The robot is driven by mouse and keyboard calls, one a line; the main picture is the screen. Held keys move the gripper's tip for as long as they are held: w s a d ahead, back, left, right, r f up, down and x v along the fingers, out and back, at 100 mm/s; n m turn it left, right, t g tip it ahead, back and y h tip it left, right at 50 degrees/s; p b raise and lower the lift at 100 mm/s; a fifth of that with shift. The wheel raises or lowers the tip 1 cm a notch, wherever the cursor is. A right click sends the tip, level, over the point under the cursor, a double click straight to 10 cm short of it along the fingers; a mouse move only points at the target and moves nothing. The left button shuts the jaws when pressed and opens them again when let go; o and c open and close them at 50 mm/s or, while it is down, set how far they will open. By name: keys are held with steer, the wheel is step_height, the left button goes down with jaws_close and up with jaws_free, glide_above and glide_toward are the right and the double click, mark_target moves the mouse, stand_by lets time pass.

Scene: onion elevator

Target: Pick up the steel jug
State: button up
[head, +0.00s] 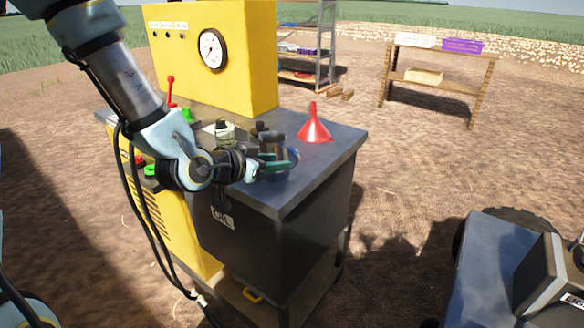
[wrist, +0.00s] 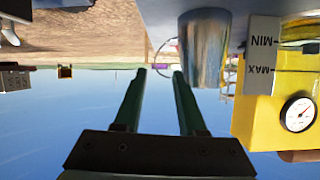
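The steel jug (wrist: 203,48) shows in the wrist view, which is upside down, as a shiny grey cylinder with a thin wire-like handle (wrist: 157,52). My gripper (wrist: 160,74) is open, with its two green fingers apart and nothing clearly held between them. The handle lies just beyond the fingertips, and the jug's body is to the right of them. In the head view, the jug (head: 271,141) stands on the dark bench top, partly hidden by my gripper (head: 276,161). I cannot tell whether the fingers touch it.
A red funnel (head: 314,127) stands to the right on the bench (head: 325,160). A small jar (head: 224,131) stands behind my wrist. The yellow machine (head: 235,75) with a gauge rises at the back. A wooden rack (head: 437,82) stands farther off.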

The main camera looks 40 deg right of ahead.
steer(key=x, duration=0.3)
steer(key=p+x, duration=0.1)
steer(key=shift+s+d+r, duration=0.1)
steer(key=shift+s+d, duration=0.25)
steer(key=shift+d, duration=0.05)
steer(key=shift+p+x, duration=1.15)
steer(key=shift+x, duration=2.05)
jaws_close()
